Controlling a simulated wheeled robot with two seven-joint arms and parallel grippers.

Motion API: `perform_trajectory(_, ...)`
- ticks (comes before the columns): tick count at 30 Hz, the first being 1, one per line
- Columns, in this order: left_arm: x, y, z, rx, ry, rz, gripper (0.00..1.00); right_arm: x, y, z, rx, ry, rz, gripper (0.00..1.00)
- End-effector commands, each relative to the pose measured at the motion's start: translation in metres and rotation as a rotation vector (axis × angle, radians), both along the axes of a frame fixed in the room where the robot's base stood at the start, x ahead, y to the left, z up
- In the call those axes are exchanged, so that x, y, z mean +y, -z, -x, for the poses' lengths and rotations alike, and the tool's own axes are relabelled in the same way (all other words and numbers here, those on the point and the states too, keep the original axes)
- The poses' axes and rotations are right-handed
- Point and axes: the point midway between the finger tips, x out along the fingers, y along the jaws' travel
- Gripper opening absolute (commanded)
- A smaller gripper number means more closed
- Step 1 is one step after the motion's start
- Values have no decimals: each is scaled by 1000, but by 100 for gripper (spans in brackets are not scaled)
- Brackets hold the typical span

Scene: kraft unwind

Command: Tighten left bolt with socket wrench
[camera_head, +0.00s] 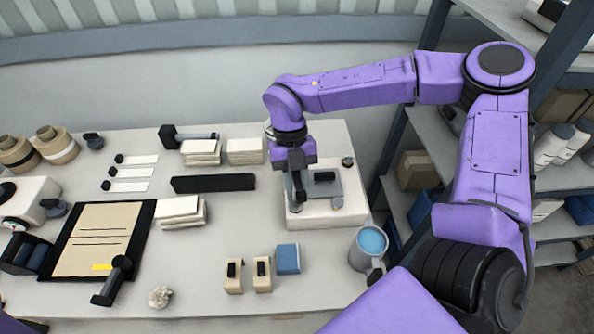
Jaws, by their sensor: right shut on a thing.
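My right gripper (298,188) points down over a white block with a grey plate (345,190) on the right part of the table. It is shut on a dark, thin tool, which looks like the socket wrench (301,197); its lower end is at the left side of the grey plate. The left bolt is hidden under the gripper and tool. A dark bolt-like knob (347,162) shows at the back right of the block. A black piece (324,176) lies on the plate. My left gripper is not in view.
A blue box (288,259) and two small tan blocks (233,275) stand in front. A black bar (213,183) and paper stacks (181,211) lie to the left. Shelves (430,150) stand behind right.

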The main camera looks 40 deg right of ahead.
Motion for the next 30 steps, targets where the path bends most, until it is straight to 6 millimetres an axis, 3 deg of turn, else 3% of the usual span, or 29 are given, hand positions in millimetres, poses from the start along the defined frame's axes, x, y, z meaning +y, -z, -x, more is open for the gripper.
perform_trajectory(20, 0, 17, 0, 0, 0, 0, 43, 2, 2, -1, -2, 330, -2, 0)
perform_trajectory(30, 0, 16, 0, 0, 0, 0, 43, 2, 1, -1, -1, 334, 0, 0)
